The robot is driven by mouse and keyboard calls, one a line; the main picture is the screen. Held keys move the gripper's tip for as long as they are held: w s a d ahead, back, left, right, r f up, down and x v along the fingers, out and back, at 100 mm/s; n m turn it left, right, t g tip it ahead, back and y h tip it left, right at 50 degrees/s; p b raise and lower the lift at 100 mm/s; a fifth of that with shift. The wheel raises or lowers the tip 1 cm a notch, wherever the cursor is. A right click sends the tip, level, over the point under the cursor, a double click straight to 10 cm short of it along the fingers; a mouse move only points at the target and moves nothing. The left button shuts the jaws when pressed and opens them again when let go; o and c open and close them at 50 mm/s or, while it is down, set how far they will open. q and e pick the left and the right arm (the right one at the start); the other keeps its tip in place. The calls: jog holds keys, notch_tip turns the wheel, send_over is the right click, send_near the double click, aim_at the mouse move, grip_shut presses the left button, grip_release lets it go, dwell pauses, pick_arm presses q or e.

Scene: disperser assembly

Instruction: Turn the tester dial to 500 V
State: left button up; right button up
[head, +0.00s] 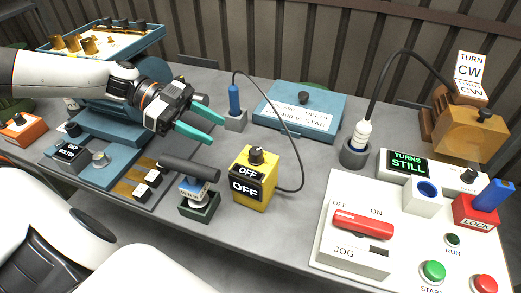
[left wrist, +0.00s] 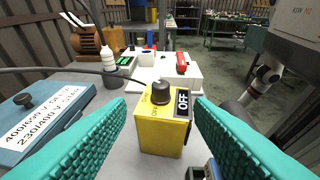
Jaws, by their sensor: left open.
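The yellow tester (head: 254,191) stands upright on the grey table, with a black dial (head: 257,155) on its top. Two labels on its front read OFF. In the left wrist view the tester (left wrist: 163,136) and its dial (left wrist: 162,92) show ahead, between my teal fingers. My left gripper (head: 218,130) is open and empty, up and to the left of the tester, not touching it. My right gripper is not in view.
A blue probe (head: 234,100) stands in a grey holder behind the tester, and a cable loops down to the tester's right side. A black-handled tool (head: 190,168) is close on its left. The white control panel (head: 340,190) is to the right.

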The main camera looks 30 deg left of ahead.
aim_at(252, 150)
pick_arm(q)
jog(key=b+x, duration=0.1)
jog(key=x, duration=0.8)
jog(key=shift+d+f, duration=0.15)
jog(key=shift+b+x, duration=0.3)
jog(key=shift+x, duration=0.65)
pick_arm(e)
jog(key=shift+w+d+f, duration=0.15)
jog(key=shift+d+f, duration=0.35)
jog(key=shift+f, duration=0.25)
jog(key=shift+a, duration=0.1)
pick_arm(q)
jog(key=shift+c, duration=0.8)
jog(key=c, duration=0.8)
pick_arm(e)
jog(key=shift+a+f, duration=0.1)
